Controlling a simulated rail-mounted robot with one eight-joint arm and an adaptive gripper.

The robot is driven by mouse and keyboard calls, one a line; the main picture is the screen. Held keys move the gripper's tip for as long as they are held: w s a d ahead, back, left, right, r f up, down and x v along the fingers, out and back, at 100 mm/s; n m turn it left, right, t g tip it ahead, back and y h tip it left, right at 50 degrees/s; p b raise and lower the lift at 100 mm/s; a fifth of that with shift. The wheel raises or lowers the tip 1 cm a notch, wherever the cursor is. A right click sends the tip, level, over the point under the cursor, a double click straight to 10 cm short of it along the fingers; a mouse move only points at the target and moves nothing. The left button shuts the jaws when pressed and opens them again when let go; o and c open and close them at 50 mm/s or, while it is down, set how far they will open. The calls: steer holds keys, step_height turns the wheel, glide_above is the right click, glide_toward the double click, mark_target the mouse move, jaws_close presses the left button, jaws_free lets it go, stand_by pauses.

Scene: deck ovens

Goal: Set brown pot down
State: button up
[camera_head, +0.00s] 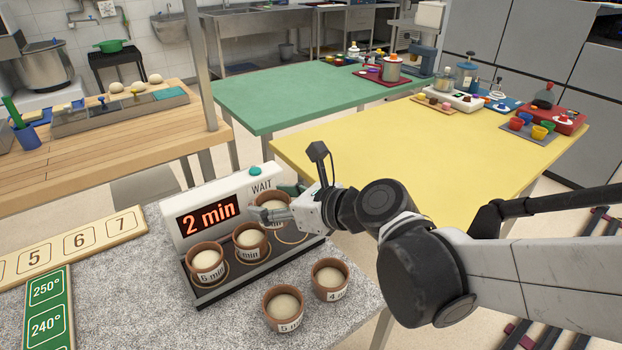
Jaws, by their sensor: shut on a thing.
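My gripper (277,207) is shut on a brown pot (268,222) with pale contents, at the rear right of a dark tray (222,291). The fingers hide part of this pot, and I cannot tell whether it touches the tray. Two more brown pots stand in a row on the tray: one marked 6 min (207,275) and a middle one (249,252) whose number is hard to read. A bare ring shows at the tray's right end. Two other brown pots, marked 5 (283,322) and 4 (330,291), stand on the grey speckled counter (240,325) in front.
A white timer box (228,192) reading "2 min" and "WAIT" stands right behind the tray. A numbered wooden strip (68,251) and a green temperature board (45,310) lie at the left. A yellow table (400,150) with several items is behind my arm.

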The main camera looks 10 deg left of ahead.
steer(key=w+f, duration=0.1)
steer(key=w+d+f, duration=0.1)
steer(key=w, duration=0.1)
steer(key=w+d+f+b, duration=0.1)
steer(key=shift+w+d, duration=0.15)
steer(key=shift+f+b, duration=0.9)
steer(key=shift+f, duration=1)
steer(key=shift+f, duration=0.25)
steer(key=o, duration=1)
steer(key=shift+o, duration=0.2)
steer(key=shift+r, duration=0.1)
